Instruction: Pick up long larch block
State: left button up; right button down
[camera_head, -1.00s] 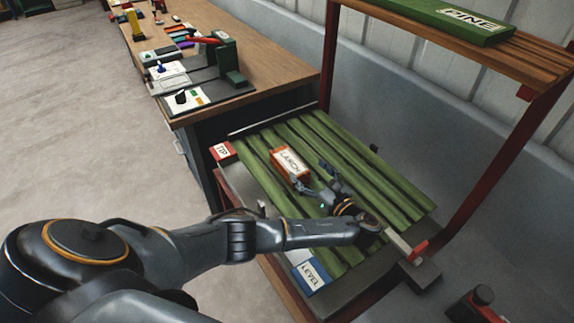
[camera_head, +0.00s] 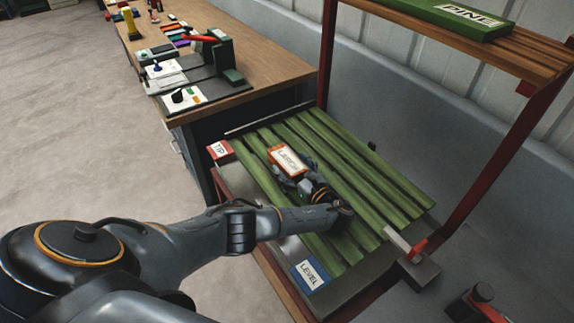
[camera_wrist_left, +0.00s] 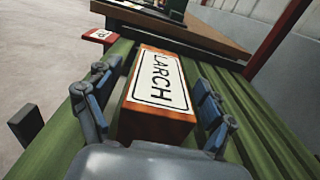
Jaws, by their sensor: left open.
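The long larch block (camera_head: 288,159) is orange-brown with a white LARCH label and lies on the green slatted rack (camera_head: 372,196). My left gripper (camera_head: 296,174) is at the near end of the block in the head view. In the left wrist view the larch block (camera_wrist_left: 158,92) lies between the two open fingers of the left gripper (camera_wrist_left: 154,108). A gap shows between the block and the fingers on each side, so it is not gripped. In the head view the forearm and gripper hide part of the slats. My right gripper is not in view.
A red TIP plate (camera_head: 220,151) and a blue LEVEL plate (camera_head: 310,275) sit at the rack's left and near corners. A shelf with a green PINE block (camera_head: 466,17) stands above on red posts. A workbench (camera_head: 262,62) stands behind at the left.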

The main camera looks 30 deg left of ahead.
pick_arm(q)
jog(key=shift+c, duration=0.4)
jog(key=c, duration=1.4)
jog(key=shift+r, duration=0.2)
